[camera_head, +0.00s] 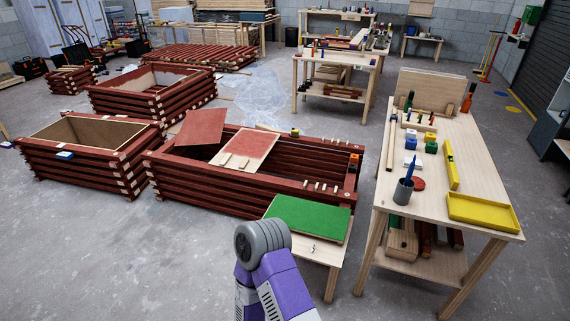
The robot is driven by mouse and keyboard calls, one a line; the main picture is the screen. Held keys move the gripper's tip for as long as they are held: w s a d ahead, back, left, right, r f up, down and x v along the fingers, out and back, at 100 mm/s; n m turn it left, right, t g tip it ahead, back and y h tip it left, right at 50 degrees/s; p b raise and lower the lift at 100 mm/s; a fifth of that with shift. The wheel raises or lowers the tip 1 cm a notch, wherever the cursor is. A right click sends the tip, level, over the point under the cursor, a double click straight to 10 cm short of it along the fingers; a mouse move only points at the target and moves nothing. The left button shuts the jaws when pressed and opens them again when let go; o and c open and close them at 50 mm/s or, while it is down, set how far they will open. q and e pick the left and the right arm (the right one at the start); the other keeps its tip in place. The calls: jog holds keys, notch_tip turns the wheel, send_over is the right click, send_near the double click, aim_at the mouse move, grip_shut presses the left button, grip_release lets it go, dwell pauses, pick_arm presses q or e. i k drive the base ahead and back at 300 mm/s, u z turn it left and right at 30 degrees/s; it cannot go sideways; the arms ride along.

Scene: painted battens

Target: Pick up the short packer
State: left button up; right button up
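I cannot tell for sure which piece is the short packer. Several short pale wooden pieces (320,186) stand along the near right rim of the dark red batten crate (200,188). More small pale pieces (410,132) lie on the wooden workbench (468,188) at right. A green board (307,218) lies on a low pale table in front of the crate, and its top looks bare. One of my purple arms, with a grey joint, rises at the bottom centre in front of that table. Neither of my grippers shows.
The workbench holds a yellow tray (483,211), a yellow level (451,166), a dark cup (403,191) with a blue tool and several small coloured blocks. Two red boards (248,147) lie across the crate. Another batten crate (80,160) stands at left. The concrete floor at front left is clear.

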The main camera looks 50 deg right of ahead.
aim_at(245, 162)
jog(key=z, duration=0.6)
jog(key=i, duration=4.1)
jog(key=z, duration=1)
jog(key=i, duration=0.35)
jog(key=z, duration=0.2)
